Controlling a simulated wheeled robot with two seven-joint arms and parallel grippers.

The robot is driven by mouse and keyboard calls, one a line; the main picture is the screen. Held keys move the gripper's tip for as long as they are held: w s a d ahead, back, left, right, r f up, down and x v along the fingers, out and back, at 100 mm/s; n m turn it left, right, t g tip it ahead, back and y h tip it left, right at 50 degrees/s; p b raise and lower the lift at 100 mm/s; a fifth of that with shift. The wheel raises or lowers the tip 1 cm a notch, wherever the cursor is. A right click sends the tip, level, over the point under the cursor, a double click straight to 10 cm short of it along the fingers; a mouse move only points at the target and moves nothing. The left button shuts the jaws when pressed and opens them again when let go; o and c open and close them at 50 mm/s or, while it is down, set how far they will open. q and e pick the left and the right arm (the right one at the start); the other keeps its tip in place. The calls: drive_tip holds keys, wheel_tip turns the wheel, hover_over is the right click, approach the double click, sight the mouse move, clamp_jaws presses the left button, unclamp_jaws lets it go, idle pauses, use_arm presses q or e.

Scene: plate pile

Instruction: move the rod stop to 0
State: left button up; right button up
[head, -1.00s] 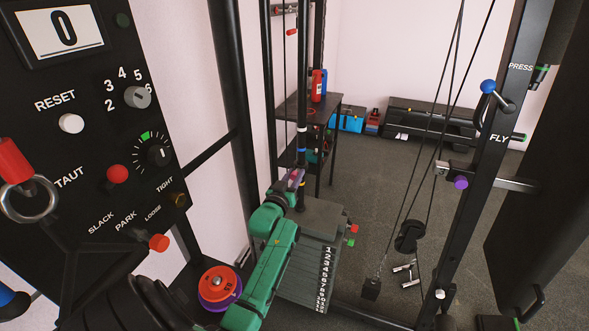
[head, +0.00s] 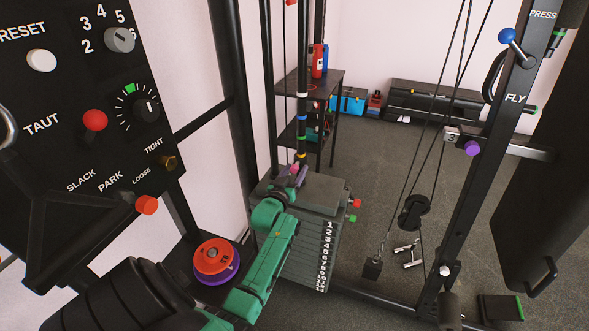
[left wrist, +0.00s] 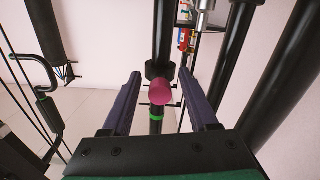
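The rod stop, a black collar with a pink knob (left wrist: 160,92), sits on a dark upright rod in the left wrist view. The knob shows small at my gripper in the head view (head: 294,168). The rod (head: 302,75) carries white, blue, green and yellow bands above the gripper. My left gripper (head: 299,177), on a green arm, is at the rod just above the weight stack (head: 312,245). In the left wrist view its two dark purple fingers (left wrist: 160,75) stand apart on either side of the knob, with gaps showing. My right gripper is out of view.
A black control panel (head: 70,130) with knobs fills the left. Red and purple discs (head: 216,262) lie below it. Cables, a pulley (head: 414,211) and a slanted post (head: 490,160) stand to the right. Open floor lies behind.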

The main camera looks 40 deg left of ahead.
use_arm(q)
drive_tip(key=shift+r, duration=0.15)
drive_tip(key=shift+s, duration=0.1)
drive_tip(key=v, duration=1.4)
drive_tip(key=shift+s, duration=0.1)
